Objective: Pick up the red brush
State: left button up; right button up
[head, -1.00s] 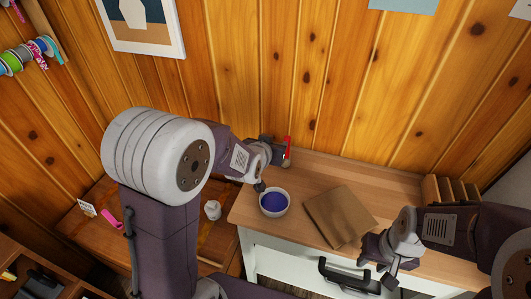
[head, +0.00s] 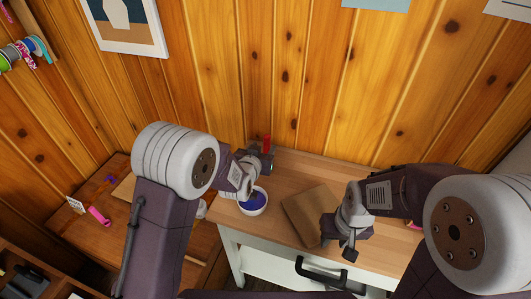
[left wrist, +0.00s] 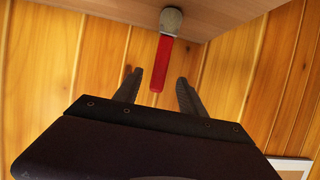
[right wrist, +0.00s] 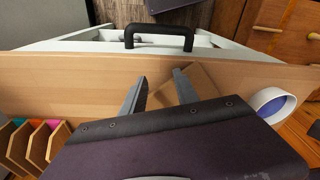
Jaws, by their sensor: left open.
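The red brush (head: 267,141) stands near the back edge of the wooden tabletop, by the plank wall. In the left wrist view its red handle (left wrist: 161,64) points toward my gripper and its round grey-brown end is at the tabletop. My left gripper (head: 262,157) is open beside the brush. In the left wrist view the tip of the handle lies between the two fingertips of this gripper (left wrist: 159,77), with gaps on both sides. My right gripper (head: 340,245) is over the front of the tabletop. Its fingers (right wrist: 158,75) are apart and empty.
A white bowl (head: 262,207) with a blue inside stands just in front of the left gripper. A flat brown board (head: 303,212) lies in the middle of the tabletop. A black drawer handle (head: 318,275) juts from the white front. The tabletop's back right is clear.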

pick_arm(q)
jog(key=p+x, duration=0.1)
jog(key=x, duration=0.7)
jog(key=shift+w+f, duration=0.2)
jog(key=shift+w, duration=0.1)
jog(key=shift+s, duration=0.1)
grip_shut()
